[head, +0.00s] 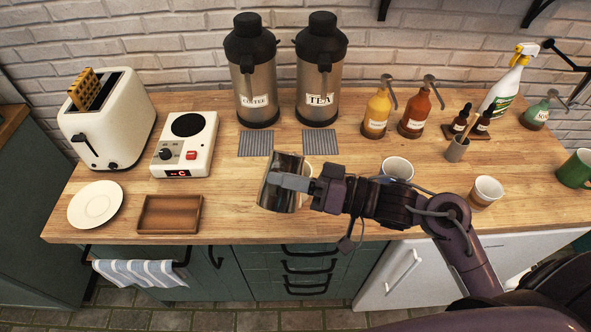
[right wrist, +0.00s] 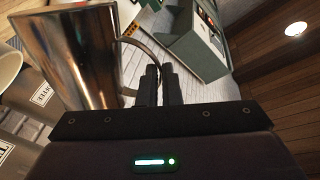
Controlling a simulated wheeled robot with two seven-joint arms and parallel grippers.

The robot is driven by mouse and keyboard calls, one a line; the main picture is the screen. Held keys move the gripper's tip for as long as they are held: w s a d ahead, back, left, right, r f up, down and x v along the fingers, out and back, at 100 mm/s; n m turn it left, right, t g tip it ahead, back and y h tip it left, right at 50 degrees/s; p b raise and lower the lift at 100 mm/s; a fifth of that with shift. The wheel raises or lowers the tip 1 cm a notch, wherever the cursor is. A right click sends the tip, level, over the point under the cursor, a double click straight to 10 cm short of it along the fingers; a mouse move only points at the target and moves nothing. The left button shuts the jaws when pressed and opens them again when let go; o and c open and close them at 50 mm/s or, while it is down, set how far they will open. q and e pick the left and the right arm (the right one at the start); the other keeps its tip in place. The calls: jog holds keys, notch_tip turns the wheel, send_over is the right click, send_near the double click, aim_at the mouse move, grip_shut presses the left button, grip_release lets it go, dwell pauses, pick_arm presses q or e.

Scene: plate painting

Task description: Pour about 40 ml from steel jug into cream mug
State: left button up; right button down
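The shiny steel jug (head: 269,196) is at the counter's front middle. My right gripper (head: 290,182) is shut on its handle. In the right wrist view the jug (right wrist: 70,55) fills the upper left, with its curved handle at the closed fingers (right wrist: 158,88). The jug looks tilted; its contents and any stream are hidden. A cream rim (right wrist: 8,66) shows at the left edge of the right wrist view, beside the jug. In the head view a pale cream piece (head: 308,170) shows just behind the jug, mostly covered, possibly the cream mug. My left gripper is out of view.
A white cup (head: 397,168) and a cream cup with a brown band (head: 485,191) stand right of my gripper. The coffee dispenser (head: 256,90) and tea dispenser (head: 318,92) stand behind, with grey grates (head: 256,143) before them. A wooden tray (head: 150,216) lies left.

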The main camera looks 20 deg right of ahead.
aim_at(280, 210)
dwell(0.4)
jog(key=shift+s+a+f+n+b, duration=0.25)
jog(key=shift+s+n+b, duration=0.15)
jog(key=shift+n, duration=0.6)
jog(key=f+n+b, duration=0.1)
jog(key=s+a+f+n+b, duration=0.1)
jog(key=b, duration=0.1)
jog(key=s+f+n+b, duration=0.1)
jog(key=shift+s+a+f, duration=0.15)
jog(key=shift+a+f, duration=0.1)
jog(key=n+b, duration=0.1)
jog(key=f+n+b, duration=0.1)
jog(key=n, duration=0.1)
jog(key=s+a+n+b, duration=0.1)
jog(key=shift+f+n+b, duration=0.3)
jog(key=shift+f+b, duration=0.05)
